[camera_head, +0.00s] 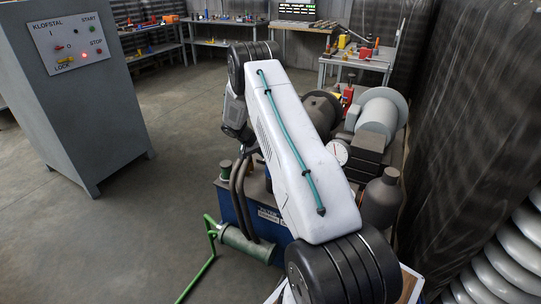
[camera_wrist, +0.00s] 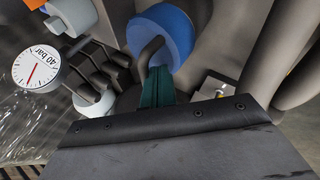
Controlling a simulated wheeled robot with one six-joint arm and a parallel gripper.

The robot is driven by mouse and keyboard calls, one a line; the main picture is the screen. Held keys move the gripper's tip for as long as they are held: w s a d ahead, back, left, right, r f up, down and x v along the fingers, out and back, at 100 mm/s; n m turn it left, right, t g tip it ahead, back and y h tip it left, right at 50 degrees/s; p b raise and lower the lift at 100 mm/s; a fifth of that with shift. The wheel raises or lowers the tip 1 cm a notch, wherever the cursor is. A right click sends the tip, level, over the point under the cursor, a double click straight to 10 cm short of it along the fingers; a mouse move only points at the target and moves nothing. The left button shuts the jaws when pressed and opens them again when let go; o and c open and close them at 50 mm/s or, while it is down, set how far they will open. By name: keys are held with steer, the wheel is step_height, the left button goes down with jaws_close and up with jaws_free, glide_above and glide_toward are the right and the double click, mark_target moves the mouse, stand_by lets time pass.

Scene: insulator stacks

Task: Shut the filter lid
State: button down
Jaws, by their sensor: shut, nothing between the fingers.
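A blue round part (camera_wrist: 163,36) is at the top middle of the wrist view, with a dark curved piece in front of it. It may be the filter lid, but I cannot tell, nor whether it is open or shut. My gripper (camera_wrist: 157,86) shows as dark teal fingers, shut and empty, close below the blue part. Whether they touch it is unclear. In the head view a blue box (camera_head: 264,222) with white labels stands under my arm, partly hidden by it. My gripper is hidden there behind my arm.
A pressure gauge (camera_wrist: 37,67) and dark fittings are left of my gripper. Dark hoses (camera_head: 240,192) and a green cylinder on a green frame (camera_head: 245,243) stand by the blue box. A grey control cabinet (camera_head: 85,110) is at left. Open floor lies between.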

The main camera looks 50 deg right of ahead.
steer(key=shift+w+a+f, duration=0.2)
steer(key=shift+w+f, duration=0.45)
steer(key=shift+f, duration=0.2)
steer(key=shift+w+a+f, duration=0.1)
steer(key=shift+a+f, duration=0.1)
steer(key=shift+f, duration=0.05)
steer(key=shift+w, duration=0.1)
steer(key=w+a+r, duration=0.2)
steer(key=w, duration=0.1)
steer(key=w+a+r, duration=0.3)
steer(key=shift+w+a+r, duration=0.15)
steer(key=shift+r, duration=0.05)
